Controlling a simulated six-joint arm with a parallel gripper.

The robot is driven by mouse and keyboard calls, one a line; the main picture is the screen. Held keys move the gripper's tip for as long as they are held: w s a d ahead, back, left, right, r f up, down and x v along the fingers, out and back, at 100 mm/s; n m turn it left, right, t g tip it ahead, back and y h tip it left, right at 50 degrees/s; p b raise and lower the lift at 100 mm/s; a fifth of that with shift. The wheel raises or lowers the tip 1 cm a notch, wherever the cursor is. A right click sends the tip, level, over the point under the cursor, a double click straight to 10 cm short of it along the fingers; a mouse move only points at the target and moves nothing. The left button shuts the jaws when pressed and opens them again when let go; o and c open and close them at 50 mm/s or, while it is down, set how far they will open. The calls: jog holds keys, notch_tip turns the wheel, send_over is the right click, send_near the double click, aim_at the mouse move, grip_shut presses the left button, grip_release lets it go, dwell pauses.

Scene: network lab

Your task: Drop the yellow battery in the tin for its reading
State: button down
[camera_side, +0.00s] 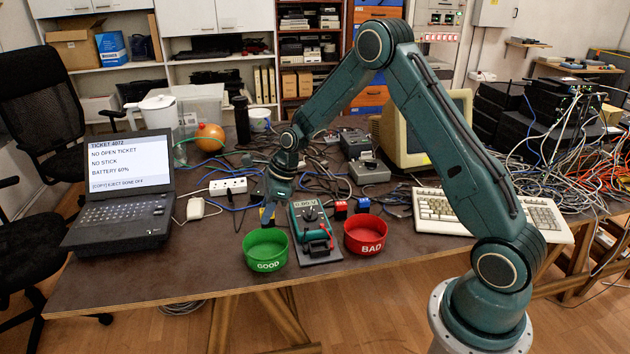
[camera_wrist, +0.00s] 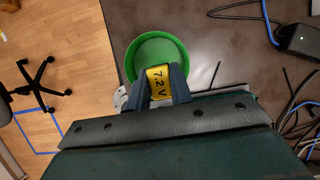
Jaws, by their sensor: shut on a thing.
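My gripper (camera_side: 268,217) is shut on the yellow battery (camera_wrist: 158,82), marked "7.2 V" in the wrist view. The battery is hard to make out in the side view. The green tin (camera_side: 266,252), labelled GOOD, stands at the table's front edge. My gripper is just above its back rim; in the wrist view the battery overlaps the near part of the green tin (camera_wrist: 148,42). The red tin (camera_side: 367,236), labelled BAD, stands to the right. Between the tins is a green meter (camera_side: 312,218) with a small display, too small to read surely.
Two small red-and-blue blocks (camera_side: 341,210) (camera_side: 362,205) lie behind the red tin. A laptop (camera_side: 124,190) is at left, a keyboard (camera_side: 490,213) at right. Cables and a power strip (camera_side: 228,186) clutter the table behind. The front left tabletop is clear.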

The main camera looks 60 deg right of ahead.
aim_at(269, 227)
jog(key=shift+f, duration=0.1)
jog(key=shift+f, duration=2.85)
jog(key=c, duration=1.2)
grip_release()
jog(key=shift+o, duration=0.2)
jog(key=shift+s+d+r, duration=0.1)
jog(key=shift+r, duration=0.05)
jog(key=v, duration=1.3)
jog(key=shift+r, duration=0.2)
